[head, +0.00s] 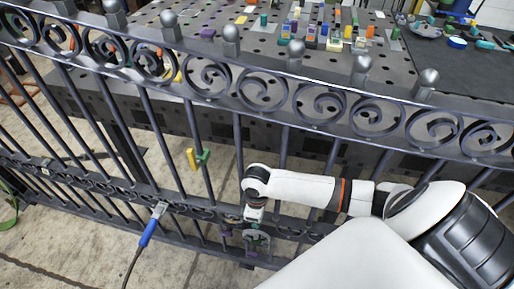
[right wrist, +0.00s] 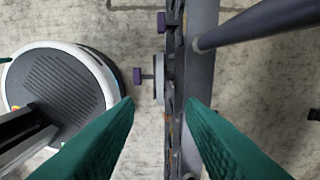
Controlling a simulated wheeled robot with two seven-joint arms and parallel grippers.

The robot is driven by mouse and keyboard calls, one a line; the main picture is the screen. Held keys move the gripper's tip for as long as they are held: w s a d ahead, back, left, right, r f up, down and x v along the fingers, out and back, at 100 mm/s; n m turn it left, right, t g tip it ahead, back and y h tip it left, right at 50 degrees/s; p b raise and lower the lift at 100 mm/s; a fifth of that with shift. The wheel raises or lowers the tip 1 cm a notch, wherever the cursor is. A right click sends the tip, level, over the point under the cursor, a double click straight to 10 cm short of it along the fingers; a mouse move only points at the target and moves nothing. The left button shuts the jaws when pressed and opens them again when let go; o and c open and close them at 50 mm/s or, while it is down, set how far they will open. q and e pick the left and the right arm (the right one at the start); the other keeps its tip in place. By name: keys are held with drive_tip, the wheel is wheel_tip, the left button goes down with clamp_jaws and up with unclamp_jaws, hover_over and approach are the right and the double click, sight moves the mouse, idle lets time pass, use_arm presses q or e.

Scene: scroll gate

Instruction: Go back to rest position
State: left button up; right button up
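The dark metal scroll gate (head: 262,90) crosses the head view from left to right, with upright bars and a lower scroll rail. My right arm reaches in from the right, and its gripper (head: 254,236) points down at the lower rail. In the right wrist view the two green fingers of the right gripper (right wrist: 161,102) are spread apart. The gate's rail (right wrist: 180,60) runs between and beyond them, and I cannot tell whether they touch it. A grey fitting with purple ends (right wrist: 159,75) sits beside the rail. My left gripper is not in view.
A perforated grey table (head: 185,25) with several coloured blocks stands behind the gate. A blue-handled cabled tool (head: 149,232) is at the lower rail. A yellow piece (head: 191,159) and a green piece (head: 203,157) are by a bar. Concrete floor shows at lower left.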

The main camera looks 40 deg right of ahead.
drive_tip(key=shift+r, duration=0.45)
